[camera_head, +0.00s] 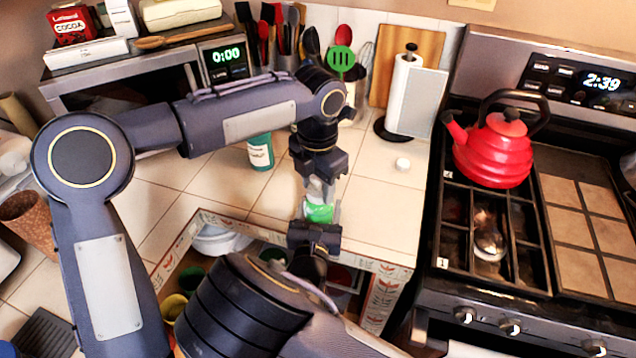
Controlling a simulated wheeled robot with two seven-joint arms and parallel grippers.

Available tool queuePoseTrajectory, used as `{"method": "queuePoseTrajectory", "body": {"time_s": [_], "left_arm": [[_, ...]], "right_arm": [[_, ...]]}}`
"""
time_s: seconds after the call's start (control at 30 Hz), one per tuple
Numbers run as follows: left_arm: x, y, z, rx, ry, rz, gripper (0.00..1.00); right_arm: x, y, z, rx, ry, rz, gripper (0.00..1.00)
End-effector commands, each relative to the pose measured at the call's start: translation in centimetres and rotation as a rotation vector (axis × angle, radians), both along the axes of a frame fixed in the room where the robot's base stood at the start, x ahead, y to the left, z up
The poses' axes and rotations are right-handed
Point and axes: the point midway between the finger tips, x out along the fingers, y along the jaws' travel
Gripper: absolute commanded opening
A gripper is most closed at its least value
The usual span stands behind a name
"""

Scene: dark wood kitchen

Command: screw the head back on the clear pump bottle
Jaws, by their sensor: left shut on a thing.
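The clear pump bottle (318,211), with green on its lower part, stands upright at the counter's front edge, between my two grippers. My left gripper (317,183) points down from above and is shut at the bottle's top; the pump head is mostly hidden between its fingers, so I cannot tell how it sits on the neck. My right gripper (314,226) comes from below and in front, at the bottle's lower part. Its fingers are hidden, so I cannot tell whether it grips the bottle.
A teal bottle (260,152) stands behind my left arm. A paper towel holder (405,92) and utensils are at the back. A red kettle (493,150) sits on the stove at right.

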Motion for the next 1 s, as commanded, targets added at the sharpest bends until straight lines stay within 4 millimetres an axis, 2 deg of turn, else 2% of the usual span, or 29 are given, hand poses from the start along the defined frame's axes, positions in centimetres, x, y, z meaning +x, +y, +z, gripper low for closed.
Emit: {"method": "queuePoseTrajectory", "body": {"time_s": [0.03, 0.07, 0.2, 0.5, 0.8, 1.0], "left_arm": [[0.0, 0.0, 0.0, 0.0, 0.0, 0.001, 0.22], [0.0, 0.0, 0.0, -0.001, -0.001, 0.001, 0.47], [0.0, 0.0, 0.0, -0.001, -0.001, 0.002, 0.65], [0.0, 0.0, 0.2, -0.001, -0.001, 0.003, 0.66], [0.0, 0.0, 3.8, -0.002, -0.001, 0.004, 0.66], [0.0, 0.0, 4.6, 0.0, 0.0, 0.003, 0.66]], "right_arm": [[0.0, 0.0, 0.0, 0.0, 0.0, -0.001, 0.0], [0.0, 0.0, 0.0, 0.0, 0.0, -0.001, 0.0], [0.0, -0.1, 0.0, 0.0, 0.0, -0.001, 0.0], [0.0, -0.1, 0.0, 0.0, -0.001, -0.001, 0.0], [0.0, -0.1, 0.0, 0.0, -0.001, -0.001, 0.0], [0.0, -0.1, 0.0, 0.0, -0.001, -0.001, 0.0]]}}
